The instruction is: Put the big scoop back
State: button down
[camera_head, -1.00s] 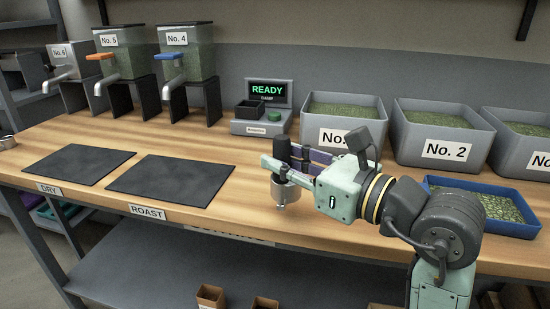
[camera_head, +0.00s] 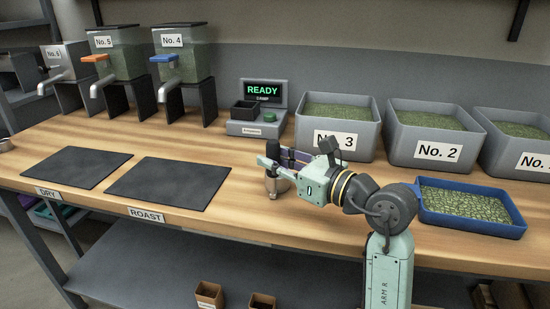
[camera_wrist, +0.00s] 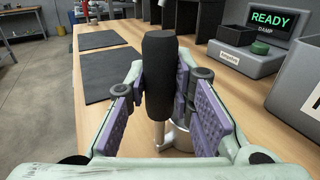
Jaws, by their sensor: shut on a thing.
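The big scoop has a black handle (camera_head: 272,149) and a metal cup (camera_head: 277,187). My gripper (camera_head: 284,160) is shut on the handle, which stands upright with the cup hanging below. In the wrist view the black handle (camera_wrist: 160,75) is between the purple finger pads, and the metal cup (camera_wrist: 178,138) shows beneath, partly hidden by the right finger. The scoop is over the wooden bench, right of the ROAST mat. I cannot tell whether the cup touches the bench.
The dark ROAST mat (camera_head: 169,184) and DRY mat (camera_head: 76,167) lie to the left. The READY device (camera_head: 258,116) and bin No. 3 (camera_head: 337,138) stand behind. A blue tray of beans (camera_head: 472,227) is right of my arm. Bare bench lies around the scoop.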

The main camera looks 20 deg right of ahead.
jog(key=shift+f+b, duration=0.25)
jog(key=shift+b, duration=0.05)
jog(key=c, duration=1.4)
grip_release()
jog(key=shift+r, duration=0.1)
jog(key=shift+r+p, duration=0.2)
jog(key=shift+p, duration=0.1)
jog(key=shift+s+d+f, duration=0.1)
jog(key=shift+s+d, duration=0.1)
jog(key=shift+s, duration=0.1)
jog(key=b+v, duration=0.3)
jog(key=v, duration=0.8)
jog(key=shift+s, duration=0.15)
